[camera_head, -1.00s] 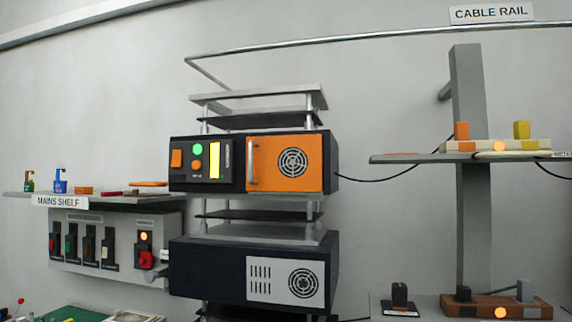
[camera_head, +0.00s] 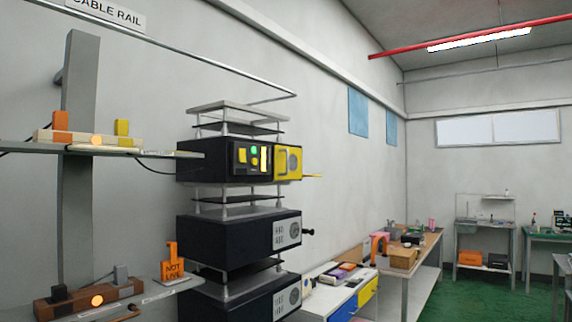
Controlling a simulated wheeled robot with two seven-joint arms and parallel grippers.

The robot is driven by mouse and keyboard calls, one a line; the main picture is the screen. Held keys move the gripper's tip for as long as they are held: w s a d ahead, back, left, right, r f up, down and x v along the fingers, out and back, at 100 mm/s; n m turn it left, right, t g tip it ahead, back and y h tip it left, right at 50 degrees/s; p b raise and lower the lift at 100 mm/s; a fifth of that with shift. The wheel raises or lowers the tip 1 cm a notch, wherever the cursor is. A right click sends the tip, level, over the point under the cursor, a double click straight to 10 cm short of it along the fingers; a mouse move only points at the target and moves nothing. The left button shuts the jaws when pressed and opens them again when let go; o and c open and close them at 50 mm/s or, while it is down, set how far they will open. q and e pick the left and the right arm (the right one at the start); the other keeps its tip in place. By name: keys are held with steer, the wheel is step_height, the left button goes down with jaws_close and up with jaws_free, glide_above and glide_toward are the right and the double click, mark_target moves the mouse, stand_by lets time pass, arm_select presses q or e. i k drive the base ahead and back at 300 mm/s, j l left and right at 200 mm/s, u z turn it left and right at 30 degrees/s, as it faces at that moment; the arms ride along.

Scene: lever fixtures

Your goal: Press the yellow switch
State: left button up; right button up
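Several yellow parts show in the head view; I cannot tell for sure which is the task's switch. A yellow upright block (camera_head: 122,128) stands on a cream power strip (camera_head: 75,139) on the upper shelf at left, with an orange block (camera_head: 60,120) at its other end and a lit orange lamp between them. On the black rack unit (camera_head: 207,166), a small yellow square part (camera_head: 242,155) sits beside a green round light (camera_head: 254,150) and a yellow round one (camera_head: 254,161). Next to them is a yellow door (camera_head: 281,164). Neither gripper is in view.
The upper shelf (camera_head: 175,154) reaches towards the rack. Benches (camera_head: 425,252) line the wall at right. Green floor (camera_head: 465,298) is open at lower right.

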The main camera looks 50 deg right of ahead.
mark_target(242, 152)
steer(key=z, duration=1.5)
